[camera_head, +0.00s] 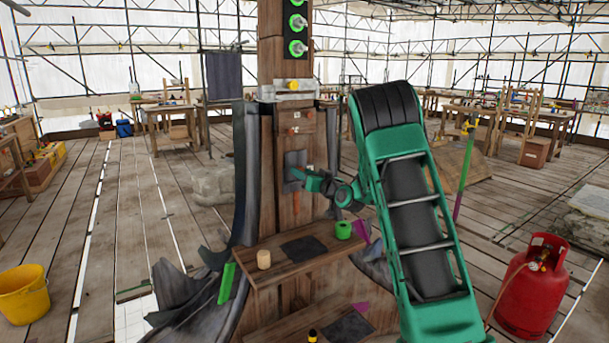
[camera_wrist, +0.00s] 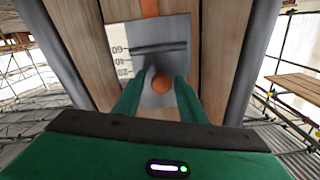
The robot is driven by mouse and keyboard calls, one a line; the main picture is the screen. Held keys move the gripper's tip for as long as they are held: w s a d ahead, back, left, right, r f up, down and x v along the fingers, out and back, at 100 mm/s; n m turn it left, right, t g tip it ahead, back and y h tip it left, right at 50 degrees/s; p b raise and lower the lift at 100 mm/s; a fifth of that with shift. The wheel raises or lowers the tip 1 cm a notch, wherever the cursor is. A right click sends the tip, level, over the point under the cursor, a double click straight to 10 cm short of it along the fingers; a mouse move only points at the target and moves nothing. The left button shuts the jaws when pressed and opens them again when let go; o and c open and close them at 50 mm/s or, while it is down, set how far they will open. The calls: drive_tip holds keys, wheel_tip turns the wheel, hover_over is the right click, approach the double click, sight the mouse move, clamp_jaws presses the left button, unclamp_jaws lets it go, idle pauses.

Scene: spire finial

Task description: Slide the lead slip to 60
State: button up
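The grey lead slip (camera_wrist: 160,30) lies on the wooden post, with a dark horizontal ridge (camera_wrist: 160,48) across it and a round copper-orange knob (camera_wrist: 161,83) lower down. A pale scale (camera_wrist: 117,42) at its left reads 60, 40, 20 from top to bottom. The ridge looks roughly level with the 60 in the wrist view. My gripper (camera_wrist: 164,77) has its green fingers apart, one on each side of the knob; contact is not clear. In the head view, my gripper (camera_head: 297,174) reaches the grey slip (camera_head: 292,160) from the right.
A wooden shelf (camera_head: 290,262) below holds a green roll (camera_head: 343,230), a pale wooden cylinder (camera_head: 263,259) and a dark sheet (camera_head: 304,248). Dark sheets hang beside the post. A red gas bottle (camera_head: 531,287) stands right and a yellow bucket (camera_head: 23,294) left.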

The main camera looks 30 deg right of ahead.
idle(0.3)
drive_tip(key=s+d, duration=0.1)
drive_tip(key=s, duration=0.9)
drive_tip(key=shift+s, duration=0.3)
